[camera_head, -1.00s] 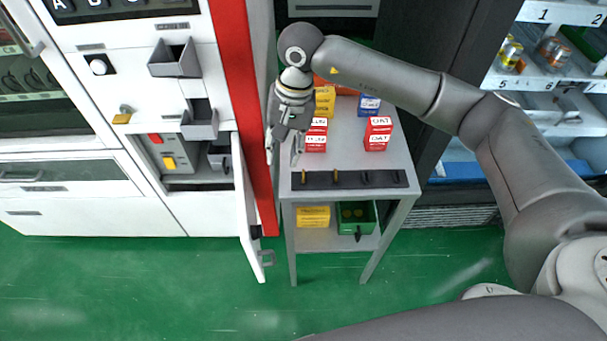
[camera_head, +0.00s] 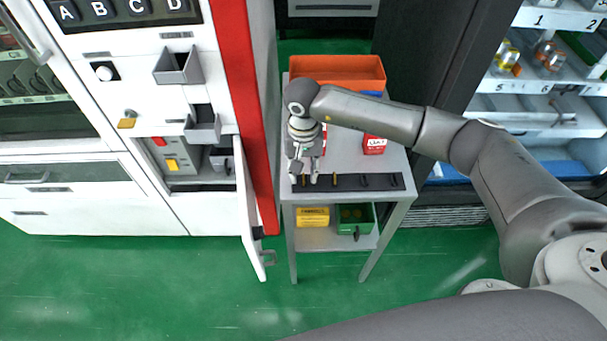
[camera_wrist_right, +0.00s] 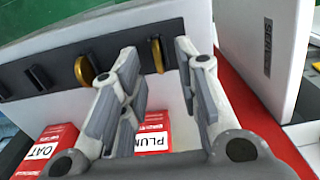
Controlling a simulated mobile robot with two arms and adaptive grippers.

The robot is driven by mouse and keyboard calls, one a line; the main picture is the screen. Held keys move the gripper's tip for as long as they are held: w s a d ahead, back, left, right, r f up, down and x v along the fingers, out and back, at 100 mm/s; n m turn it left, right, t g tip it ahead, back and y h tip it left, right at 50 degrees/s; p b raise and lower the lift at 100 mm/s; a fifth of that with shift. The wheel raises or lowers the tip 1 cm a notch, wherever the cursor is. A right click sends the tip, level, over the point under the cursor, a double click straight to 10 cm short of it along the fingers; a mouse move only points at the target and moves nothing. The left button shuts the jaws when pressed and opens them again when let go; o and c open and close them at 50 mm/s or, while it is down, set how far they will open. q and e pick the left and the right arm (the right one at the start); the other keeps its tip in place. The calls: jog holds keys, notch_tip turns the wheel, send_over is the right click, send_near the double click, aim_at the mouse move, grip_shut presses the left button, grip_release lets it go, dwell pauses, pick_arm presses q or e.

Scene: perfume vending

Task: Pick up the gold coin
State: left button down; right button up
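Two gold coins stand on edge in slots of a black strip at the cart's front edge. In the right wrist view, one gold coin (camera_wrist_right: 157,55) shows between the fingertips of my right gripper (camera_wrist_right: 158,58). The other gold coin (camera_wrist_right: 83,70) stands to the left, outside the fingers. In the head view, my right gripper (camera_head: 304,181) points down at the left end of the black strip (camera_head: 350,182) and hides the nearer coin. The other coin (camera_head: 334,180) shows just right of it. My right gripper is open, with a gap around the coin. My left gripper is not in view.
The grey cart (camera_head: 345,150) holds red boxes (camera_head: 375,145) and an orange bin (camera_head: 345,70) behind the strip. A yellow box (camera_head: 313,217) and a green box (camera_head: 355,216) sit on its lower shelf. The vending machine's open white door (camera_head: 250,215) stands close on the left.

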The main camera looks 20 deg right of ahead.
jog(key=shift+f, duration=0.4)
jog(key=shift+c, duration=0.4)
grip_shut()
jog(key=shift+r, duration=0.15)
